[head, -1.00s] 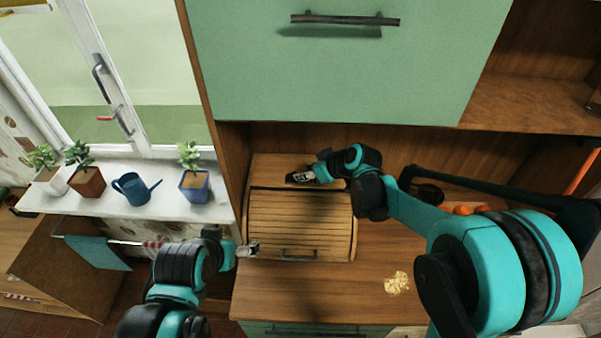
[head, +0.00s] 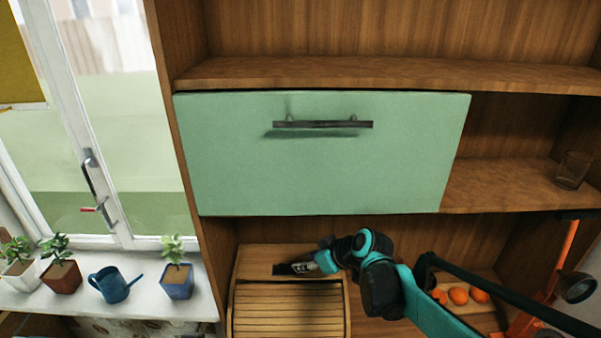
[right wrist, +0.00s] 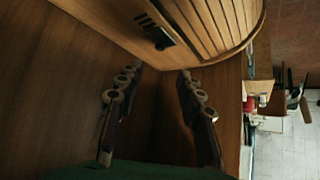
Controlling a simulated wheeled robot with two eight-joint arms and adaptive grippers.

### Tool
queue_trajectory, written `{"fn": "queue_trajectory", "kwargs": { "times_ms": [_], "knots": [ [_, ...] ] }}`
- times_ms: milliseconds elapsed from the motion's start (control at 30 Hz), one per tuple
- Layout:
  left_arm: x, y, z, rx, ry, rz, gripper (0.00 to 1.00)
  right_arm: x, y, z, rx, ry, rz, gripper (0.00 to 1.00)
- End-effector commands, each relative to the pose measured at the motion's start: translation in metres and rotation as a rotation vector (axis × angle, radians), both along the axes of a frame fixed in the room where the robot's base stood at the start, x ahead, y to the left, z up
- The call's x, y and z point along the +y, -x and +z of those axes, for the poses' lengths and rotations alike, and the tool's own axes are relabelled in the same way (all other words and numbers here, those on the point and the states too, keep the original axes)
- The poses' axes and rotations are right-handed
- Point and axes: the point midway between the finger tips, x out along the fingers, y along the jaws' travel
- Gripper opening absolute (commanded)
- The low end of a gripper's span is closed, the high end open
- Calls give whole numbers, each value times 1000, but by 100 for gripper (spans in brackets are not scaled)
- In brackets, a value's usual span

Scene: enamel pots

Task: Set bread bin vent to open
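The wooden bread bin (head: 288,312), with a slatted roll front, stands on the counter; its lower part is cut off by the head view's bottom edge. In the right wrist view the bin (right wrist: 215,22) fills the top, and a small black vent slider (right wrist: 157,35) shows on its plain wooden panel. I cannot tell its setting. My right gripper (head: 290,268) is over the bin's flat top in the head view, where the vent cannot be made out. In the right wrist view my right gripper (right wrist: 158,75) is open and empty, its fingertips apart from the slider. My left gripper is out of view.
A closed green cabinet door (head: 320,165) with a bar handle hangs above the bin. Oranges (head: 458,296) lie to the right, and a glass (head: 572,170) stands on the right shelf. Potted plants and a blue watering can (head: 113,285) line the windowsill.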

Motion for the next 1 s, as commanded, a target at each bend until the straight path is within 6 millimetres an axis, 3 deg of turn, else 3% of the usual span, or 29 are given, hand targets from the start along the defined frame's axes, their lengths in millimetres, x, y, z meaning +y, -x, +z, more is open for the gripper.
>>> {"fn": "queue_trajectory", "kwargs": {
  "times_ms": [167,467,700,833,1000],
  "knots": [
    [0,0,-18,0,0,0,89,-17,26,-10,34,14,-78,38],
    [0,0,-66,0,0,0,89,-78,121,-52,126,52,-379,38],
    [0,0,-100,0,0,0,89,-122,191,-100,154,67,-621,38],
    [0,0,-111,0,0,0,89,-139,215,-121,156,67,-716,38],
    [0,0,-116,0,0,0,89,-149,228,-132,153,66,-774,38]
  ]
}}
